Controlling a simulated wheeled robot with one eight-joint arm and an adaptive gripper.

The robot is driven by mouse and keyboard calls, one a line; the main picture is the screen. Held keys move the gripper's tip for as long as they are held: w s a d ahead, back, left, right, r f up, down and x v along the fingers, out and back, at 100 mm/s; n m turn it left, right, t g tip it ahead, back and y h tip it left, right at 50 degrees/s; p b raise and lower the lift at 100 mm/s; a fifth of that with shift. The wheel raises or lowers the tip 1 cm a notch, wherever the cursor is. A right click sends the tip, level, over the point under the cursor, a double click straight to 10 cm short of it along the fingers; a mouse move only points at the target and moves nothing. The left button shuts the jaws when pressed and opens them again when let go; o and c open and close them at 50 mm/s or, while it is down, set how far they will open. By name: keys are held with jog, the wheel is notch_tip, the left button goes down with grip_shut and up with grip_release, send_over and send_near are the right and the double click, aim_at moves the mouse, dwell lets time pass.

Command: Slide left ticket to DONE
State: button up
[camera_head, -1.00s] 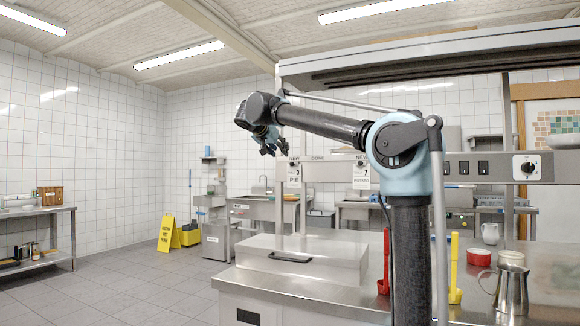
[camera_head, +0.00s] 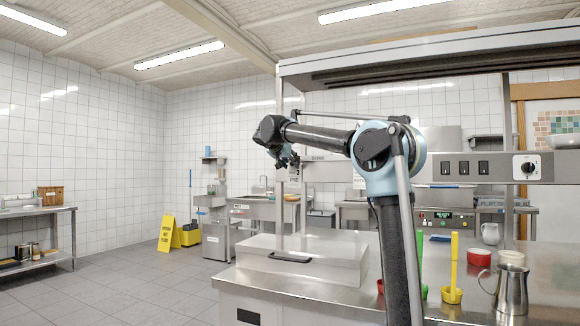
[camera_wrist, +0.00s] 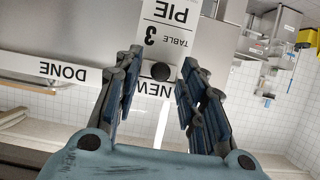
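The left ticket is a white card (camera_head: 295,174) reading 3 and PIE, hanging from the rail at the NEW label. In the wrist view the card (camera_wrist: 168,35) appears upside down, with a round black knob (camera_wrist: 160,71) at its rail end. My gripper (camera_wrist: 162,63) is open, its two fingers on either side of the knob with gaps visible. In the head view my gripper (camera_head: 287,162) overlaps the ticket's upper part. The DONE label (camera_head: 317,155) is right of the ticket; it also shows at left in the wrist view (camera_wrist: 63,71).
A second ticket (camera_head: 359,182) hangs farther right, mostly hidden behind my arm. The steel counter (camera_head: 465,307) below holds a metal pitcher (camera_head: 511,290), a red pot (camera_head: 479,257) and a yellow ladle (camera_head: 453,280). The rail between the tickets looks clear.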

jog(key=shift+c, duration=0.2)
grip_shut()
jog(key=s+d, duration=0.1)
jog(key=d, duration=0.2)
jog(key=s+d, duration=0.1)
jog(key=d, duration=0.3)
jog(key=s+d, duration=0.2)
jog(key=d, duration=0.2)
jog(key=shift+d, duration=0.1)
jog(key=shift+o, duration=0.2)
grip_release()
jog(key=shift+s+d, duration=0.1)
jog(key=shift+s+r, duration=0.1)
jog(key=v, duration=1.1)
jog(key=shift+s+a, duration=0.2)
jog(key=shift+s, duration=0.05)
